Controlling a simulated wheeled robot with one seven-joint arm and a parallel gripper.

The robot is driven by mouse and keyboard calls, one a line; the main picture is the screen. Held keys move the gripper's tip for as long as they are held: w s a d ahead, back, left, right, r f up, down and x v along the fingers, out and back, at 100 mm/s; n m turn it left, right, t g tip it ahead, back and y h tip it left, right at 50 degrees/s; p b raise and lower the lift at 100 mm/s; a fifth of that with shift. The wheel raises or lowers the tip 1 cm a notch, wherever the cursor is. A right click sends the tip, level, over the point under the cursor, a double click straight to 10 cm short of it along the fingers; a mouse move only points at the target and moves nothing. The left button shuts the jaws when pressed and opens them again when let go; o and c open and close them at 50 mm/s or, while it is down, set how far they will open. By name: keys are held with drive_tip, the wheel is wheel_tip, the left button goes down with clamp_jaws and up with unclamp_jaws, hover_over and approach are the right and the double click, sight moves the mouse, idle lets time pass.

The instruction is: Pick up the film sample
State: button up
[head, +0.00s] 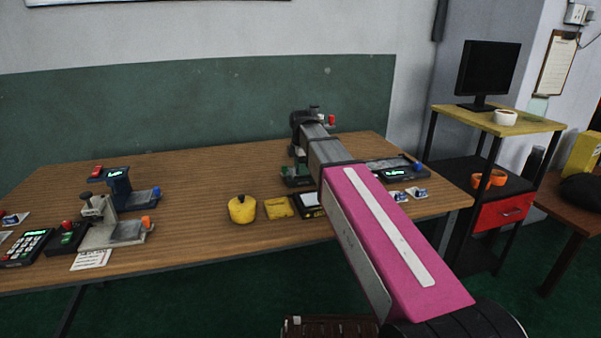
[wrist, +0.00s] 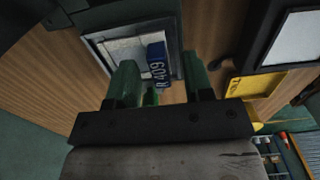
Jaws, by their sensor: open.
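In the wrist view, a small blue piece marked "R 409" (wrist: 157,63), which looks like the label of the film sample, lies at the right side of a pale, grey-framed square (wrist: 112,46). My gripper (wrist: 160,82) is open, with one green finger on each side of the space below the blue piece. I cannot tell whether either finger touches it. In the head view my pink arm reaches over the table and hides much of the spot around the gripper. Two small blue-and-white pieces (head: 409,194) lie on the table right of my arm.
The wooden table (head: 190,200) carries a yellow pot (head: 242,209), a yellow tray (head: 279,208) and a black-framed white panel (head: 308,204) near my arm. A blue device (head: 122,190) and a keypad (head: 27,247) stand at left. A shelf with a monitor (head: 487,70) is at right.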

drive_tip(key=shift+f, duration=0.1)
clamp_jaws()
